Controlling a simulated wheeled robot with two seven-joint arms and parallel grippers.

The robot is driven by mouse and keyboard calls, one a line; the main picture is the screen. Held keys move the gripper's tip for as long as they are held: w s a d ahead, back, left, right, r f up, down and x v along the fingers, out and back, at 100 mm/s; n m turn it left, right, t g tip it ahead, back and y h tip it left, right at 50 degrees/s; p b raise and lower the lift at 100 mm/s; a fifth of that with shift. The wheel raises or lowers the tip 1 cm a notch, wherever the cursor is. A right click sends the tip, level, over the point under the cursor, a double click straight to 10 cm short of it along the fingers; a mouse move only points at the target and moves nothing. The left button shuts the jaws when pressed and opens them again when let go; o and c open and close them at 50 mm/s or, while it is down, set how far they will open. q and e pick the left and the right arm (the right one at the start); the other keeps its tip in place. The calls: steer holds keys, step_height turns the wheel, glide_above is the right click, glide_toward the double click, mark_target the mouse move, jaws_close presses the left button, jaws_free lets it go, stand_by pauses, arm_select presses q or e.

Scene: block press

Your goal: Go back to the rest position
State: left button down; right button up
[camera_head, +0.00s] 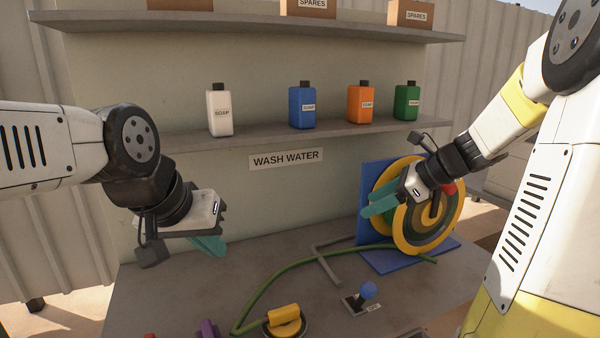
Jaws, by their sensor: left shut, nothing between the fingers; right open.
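My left gripper (208,245) hangs over the left part of the grey bench, its teal fingers shut with nothing between them. It is apart from the objects around it. My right gripper (378,204) is open, with teal fingers pointing left. It is in front of a round disc with yellow and green rings (455,222) and covers part of it. I cannot tell whether it touches the disc. A red part (449,189) shows at the disc beside my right wrist.
The disc stands on a blue base (385,263). A green hose (290,264) runs over the bench (180,290) to a yellow-topped part (284,315). A blue-knobbed lever (368,291) stands nearby. White (219,112), blue (302,108), orange (361,106) and green (406,103) bottles line the shelf.

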steer(key=s+a+r+n+h, duration=0.1)
steer(key=s+a+n+h, duration=0.1)
steer(key=s+n, duration=0.7)
steer(key=s+a+r+n+t+h, duration=0.1)
steer(key=s+n+h, duration=0.3)
steer(key=s+n, duration=0.6)
steer(key=n, duration=0.4)
steer(key=shift+s+a, duration=0.2)
steer(key=shift+a, duration=0.15)
